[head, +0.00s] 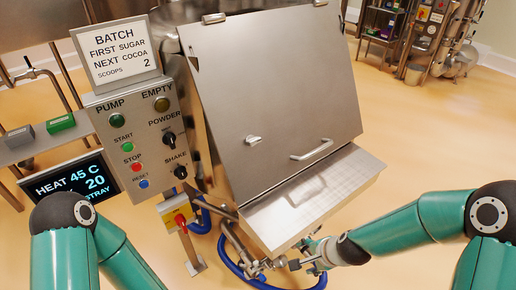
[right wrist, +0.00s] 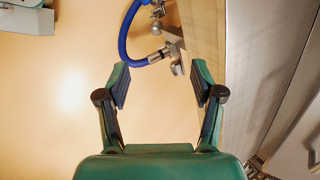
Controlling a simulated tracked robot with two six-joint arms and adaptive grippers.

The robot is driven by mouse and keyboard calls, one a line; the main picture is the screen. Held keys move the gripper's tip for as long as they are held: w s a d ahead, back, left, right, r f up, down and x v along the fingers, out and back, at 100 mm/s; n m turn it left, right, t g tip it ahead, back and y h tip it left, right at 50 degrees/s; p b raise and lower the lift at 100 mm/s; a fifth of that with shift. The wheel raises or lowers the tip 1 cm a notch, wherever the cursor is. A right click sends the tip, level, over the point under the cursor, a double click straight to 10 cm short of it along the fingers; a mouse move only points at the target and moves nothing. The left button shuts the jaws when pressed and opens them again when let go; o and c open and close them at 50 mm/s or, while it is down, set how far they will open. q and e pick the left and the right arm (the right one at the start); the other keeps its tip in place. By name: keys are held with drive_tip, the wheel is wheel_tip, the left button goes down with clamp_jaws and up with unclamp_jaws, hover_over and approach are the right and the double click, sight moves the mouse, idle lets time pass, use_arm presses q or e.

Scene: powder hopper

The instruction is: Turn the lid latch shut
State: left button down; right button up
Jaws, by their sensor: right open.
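The hopper's large metal lid (head: 275,85) is down, its face sloping toward me. The lid latch (head: 253,139) is a small pale lever left of the middle of the lid's lower part, lying roughly level in the picture. My right gripper (head: 303,258) is open and empty, low in front of the hopper's shelf, well below the latch and apart from it. Its spread fingers show in the right wrist view (right wrist: 160,84), with nothing between them. My left arm shows at the lower left of the head view, but its gripper is out of view.
A bar handle (head: 311,150) sits on the lid right of the latch. A metal shelf (head: 315,200) juts out below the lid. A blue hose (right wrist: 128,38) with metal fittings is near my right gripper. The control panel (head: 140,135) stands left. Open floor lies right.

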drive_tip(key=w+a+r+m+t+y+b, duration=0.25)
drive_tip(key=w+r+m, duration=0.55)
drive_tip(key=r, duration=0.5)
drive_tip(key=m+t+y+b, duration=0.2)
drive_tip(key=m+t, duration=0.2)
drive_tip(key=m, duration=0.3)
approach(256, 140)
use_arm(q)
wheel_tip(256, 140, down, 7)
drive_tip(key=shift+b, duration=0.45)
use_arm(e)
drive_tip(key=x, duration=0.9)
drive_tip(key=shift+w+a+f, duration=0.1)
drive_tip(key=shift+w+a, duration=0.05)
drive_tip(key=shift+w, duration=0.1)
use_arm(q)
drive_tip(key=shift+r, duration=0.1)
